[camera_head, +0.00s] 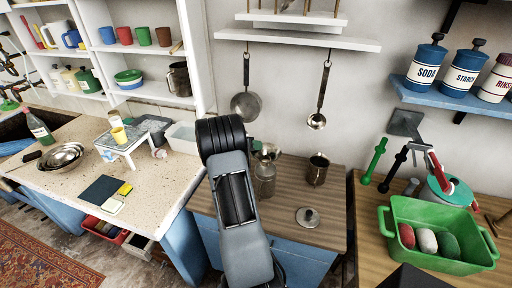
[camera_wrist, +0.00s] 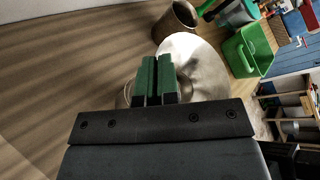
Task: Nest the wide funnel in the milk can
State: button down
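The wide funnel (camera_wrist: 199,65) is a shiny metal cone, seen large in the wrist view just beyond the green fingertips. In the head view the funnel (camera_head: 268,152) shows partly, beside my arm and over the mouth of the milk can. The milk can (camera_head: 265,181) is grey metal and stands upright on the wooden counter, partly hidden by my arm. My gripper (camera_wrist: 157,80) has its fingers almost together at the funnel's near edge, with a thin gap; it appears shut on the funnel's wall. The funnel's spout is hidden, so I cannot tell whether it is inside the can's neck.
A dark metal pot (camera_head: 318,170) stands right of the can. A round lid (camera_head: 308,217) lies in front on the wooden counter (camera_head: 325,238). A ladle (camera_head: 317,121) and a pan (camera_head: 246,106) hang behind.

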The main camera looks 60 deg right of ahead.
jog(key=shift+f, duration=0.45)
dwell(0.5)
jog(key=shift+f+b, duration=0.95)
jog(key=shift+f, duration=0.45)
jog(key=shift+f, duration=0.25)
jog(key=shift+f+b, duration=0.55)
jog(key=shift+f, duration=0.2)
jog(key=shift+f, duration=0.3)
dwell(0.6)
jog(key=c, duration=1.8)
grip_release()
jog(key=o, duration=1)
jog(key=shift+w+r, duration=0.1)
jog(key=shift+r, duration=0.05)
jog(key=shift+r+p, duration=2.75)
jog(key=shift+r, duration=0.6)
